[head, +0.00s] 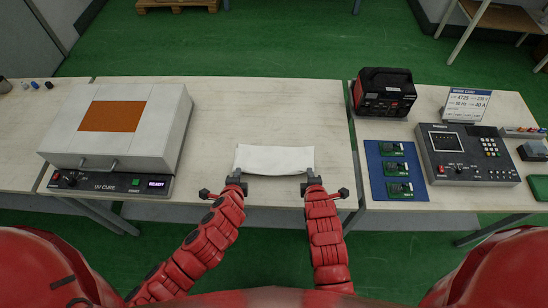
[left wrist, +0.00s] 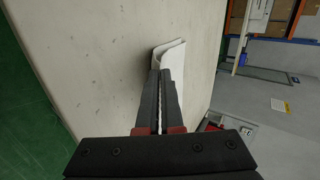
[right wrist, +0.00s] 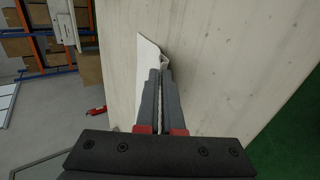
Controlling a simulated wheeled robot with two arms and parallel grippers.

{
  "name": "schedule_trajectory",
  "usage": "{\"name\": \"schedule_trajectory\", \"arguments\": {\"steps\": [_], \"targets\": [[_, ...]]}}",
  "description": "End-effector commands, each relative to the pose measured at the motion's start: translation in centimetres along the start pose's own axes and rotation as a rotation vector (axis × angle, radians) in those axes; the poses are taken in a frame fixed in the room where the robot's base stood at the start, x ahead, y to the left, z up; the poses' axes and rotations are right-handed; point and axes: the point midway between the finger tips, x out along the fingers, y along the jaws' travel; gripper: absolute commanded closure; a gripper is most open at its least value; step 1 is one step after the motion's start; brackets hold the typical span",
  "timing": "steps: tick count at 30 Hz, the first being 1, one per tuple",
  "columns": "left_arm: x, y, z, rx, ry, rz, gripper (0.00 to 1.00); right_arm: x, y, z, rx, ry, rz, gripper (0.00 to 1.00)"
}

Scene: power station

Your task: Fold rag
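A white rag (head: 274,160) lies near the front edge of the middle table, wider than it is deep, with its near edge curving up at both front corners. My left gripper (head: 237,178) is at its front left corner, and my right gripper (head: 310,178) is at its front right corner. In the left wrist view the fingers (left wrist: 163,100) are closed together on the rag's edge (left wrist: 168,52). In the right wrist view the fingers (right wrist: 161,100) are closed on the other corner of the rag (right wrist: 150,52), which shows a folded, raised edge.
A UV cure box (head: 122,125) stands left on the table. To the right are a red and black power unit (head: 384,93), a blue mat (head: 392,150) with several green boards and a grey control panel (head: 466,152). The tabletop behind the rag is clear.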

Motion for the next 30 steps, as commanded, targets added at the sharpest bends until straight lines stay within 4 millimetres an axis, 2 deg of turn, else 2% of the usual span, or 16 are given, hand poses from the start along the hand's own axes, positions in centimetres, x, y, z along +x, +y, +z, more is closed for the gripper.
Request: {"name": "schedule_trajectory", "arguments": {"steps": [7, 9, 16, 24, 30], "targets": [[0.0, 0.0, 0.0, 0.0, 0.001, -0.003, 1.0, 0.0, 0.0, 0.0, 0.0, 0.0, 0.003, 1.0], [0.0, 0.0, 0.0, 0.0, 0.001, -0.003, 0.86, 0.0, 0.0, 0.0, 0.0, 0.0, 0.003, 0.85], [0.0, 0.0, 0.0, 0.0, 0.001, -0.002, 0.45, 0.0, 0.0, 0.0, 0.0, 0.0, 0.003, 0.45], [-0.3, -0.2, 0.0, -0.001, 0.001, -0.004, 0.45, -0.2, 0.2, 0.0, -0.001, 0.001, 0.004, 0.45], [-2.8, -2.2, -0.1, 0.0, 0.003, -0.004, 0.45, -2.7, 2.4, -0.1, -0.004, 0.002, 0.009, 0.45]]}}
